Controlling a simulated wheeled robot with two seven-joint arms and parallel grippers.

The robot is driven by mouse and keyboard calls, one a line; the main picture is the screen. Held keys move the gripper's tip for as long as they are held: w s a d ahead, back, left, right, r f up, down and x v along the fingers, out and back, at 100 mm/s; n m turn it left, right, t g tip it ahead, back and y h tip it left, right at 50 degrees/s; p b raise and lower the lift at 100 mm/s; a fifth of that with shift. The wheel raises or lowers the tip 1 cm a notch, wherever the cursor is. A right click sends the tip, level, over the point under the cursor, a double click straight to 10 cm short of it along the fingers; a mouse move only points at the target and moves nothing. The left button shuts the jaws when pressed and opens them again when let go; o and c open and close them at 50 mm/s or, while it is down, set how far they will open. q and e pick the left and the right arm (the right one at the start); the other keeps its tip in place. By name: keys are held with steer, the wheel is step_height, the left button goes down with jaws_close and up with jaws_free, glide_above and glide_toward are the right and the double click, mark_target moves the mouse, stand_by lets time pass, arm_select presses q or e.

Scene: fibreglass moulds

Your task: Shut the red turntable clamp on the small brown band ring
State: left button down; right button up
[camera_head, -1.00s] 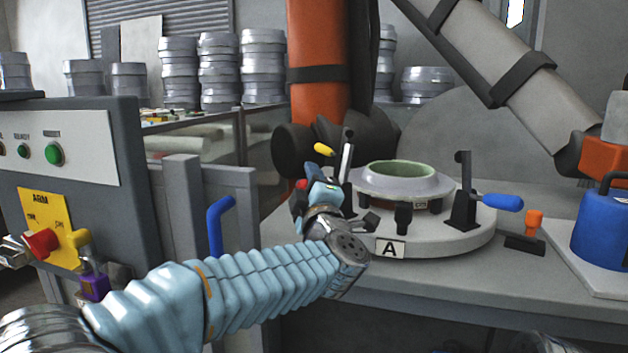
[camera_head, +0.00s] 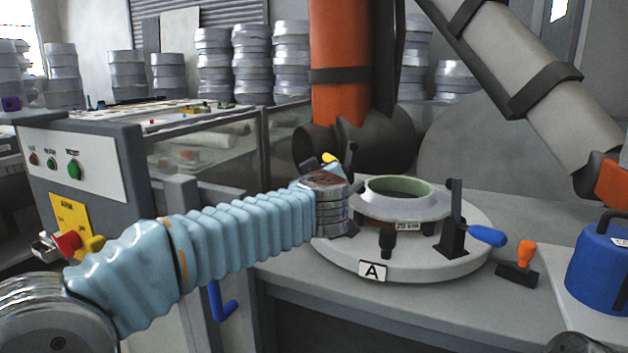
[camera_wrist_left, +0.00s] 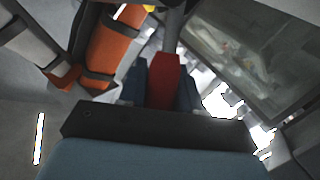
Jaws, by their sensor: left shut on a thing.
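The ring (camera_head: 437,206), with a wide pale grey flange, a green inside and a brownish band marked "20 cm", sits on the round grey turntable (camera_head: 450,268) marked A. My left arm reaches to the turntable's left side in the head view, where my wrist hides the gripper and the red clamp. In the left wrist view my left gripper (camera_wrist_left: 163,90) has its blue fingers shut on the red clamp handle (camera_wrist_left: 165,72). Whether the clamp's pad touches the ring is hidden.
A blue-handled clamp (camera_head: 487,236) stands at the turntable's right, and a yellow-handled one (camera_head: 329,158) shows behind my wrist. An orange-handled tool (camera_head: 525,254) and a blue canister (camera_head: 602,255) are further right. A control box (camera_head: 85,165) stands at left.

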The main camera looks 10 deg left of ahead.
arm_select(q)
steer(key=shift+w+d+r+m+g+y, duration=0.2)
steer(key=shift+w+d+m+g, duration=0.4)
steer(key=shift+m, duration=0.35)
steer(key=shift+w+d+r+m+g+y, duration=0.1)
steer(key=shift+w+d+m+g+y, duration=0.1)
steer(key=shift+w+d+m+g, duration=0.5)
steer(key=shift+s+m, duration=0.2)
steer(key=shift+m, duration=0.15)
steer(key=c, duration=0.9)
jaws_free()
steer(key=shift+o, duration=0.2)
steer(key=v, duration=1.3)
steer(key=shift+s+d+r, duration=0.15)
steer(key=shift+s+d, duration=0.1)
steer(key=shift+s, duration=0.05)
